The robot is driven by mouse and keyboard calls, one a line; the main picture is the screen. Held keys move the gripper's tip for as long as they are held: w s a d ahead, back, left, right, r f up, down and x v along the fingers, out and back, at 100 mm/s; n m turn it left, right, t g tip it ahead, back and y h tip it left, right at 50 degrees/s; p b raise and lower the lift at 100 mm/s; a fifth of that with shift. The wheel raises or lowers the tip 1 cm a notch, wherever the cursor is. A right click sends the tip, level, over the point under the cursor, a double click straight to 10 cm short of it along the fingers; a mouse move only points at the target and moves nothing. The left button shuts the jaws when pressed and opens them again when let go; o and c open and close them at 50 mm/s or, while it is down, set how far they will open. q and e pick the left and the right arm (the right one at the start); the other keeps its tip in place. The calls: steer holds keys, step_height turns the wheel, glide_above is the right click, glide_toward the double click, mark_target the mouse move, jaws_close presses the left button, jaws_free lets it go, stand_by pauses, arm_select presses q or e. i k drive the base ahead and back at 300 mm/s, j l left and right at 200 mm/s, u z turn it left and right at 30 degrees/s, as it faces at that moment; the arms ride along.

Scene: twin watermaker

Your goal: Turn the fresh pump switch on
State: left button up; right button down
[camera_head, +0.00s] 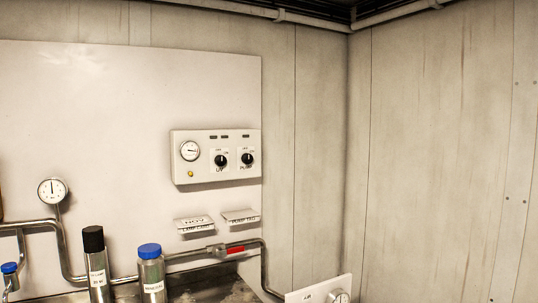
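A white control box (216,157) is mounted on the pale wall panel, right of the picture's middle-left. It carries two black rotary knobs. The right knob, labelled PUMP (247,159), has small position marks above it that are too small to read surely. The left knob, labelled UV (221,160), is beside it. A round gauge (190,151) and a small yellow lamp (190,173) are on the box's left part. Which way the PUMP knob points is too small to tell. Neither of my grippers is in view.
Two label holders (194,224) (240,217) hang below the box. A pipe with a red-handled valve (236,250) runs beneath. A black-capped bottle (96,265) and a blue-capped bottle (151,273) stand at lower left. The right wall (440,150) is bare.

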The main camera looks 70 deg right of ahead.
mark_target(248, 159)
steer(key=j+z, duration=0.15)
steer(key=z, duration=3.05)
steer(key=j, duration=0.1)
